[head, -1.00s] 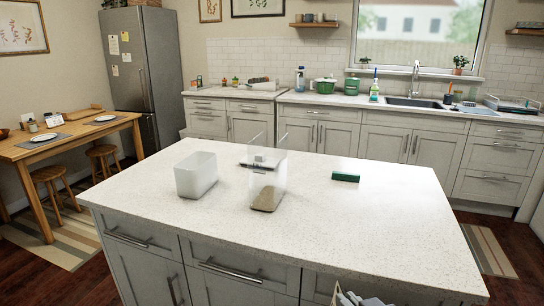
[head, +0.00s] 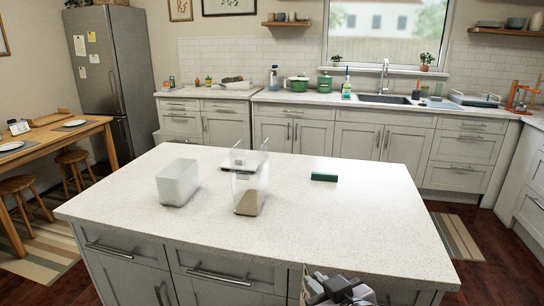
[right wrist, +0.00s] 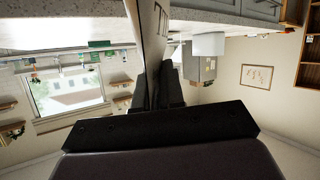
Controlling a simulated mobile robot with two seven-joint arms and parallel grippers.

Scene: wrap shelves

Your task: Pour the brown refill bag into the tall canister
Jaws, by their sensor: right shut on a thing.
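The tall clear canister (head: 249,190) stands upright on the white island, with brown grains in its bottom and raised flaps or panels at its top. My right gripper (head: 340,290) is at the bottom edge of the head view, in front of the island and well below and right of the canister. In the right wrist view the dark fingers (right wrist: 166,88) are shut on a thin, pale-brown thing (right wrist: 150,30) seen edge-on. It looks like the refill bag, but its face and contents are hidden. My left gripper is not in view.
A translucent white bin (head: 178,182) stands left of the canister. A flat pale object (head: 226,166) lies behind it, and a small green block (head: 324,177) lies to the right. The island top (head: 350,220) is clear at the right and front. A sink counter runs along the back.

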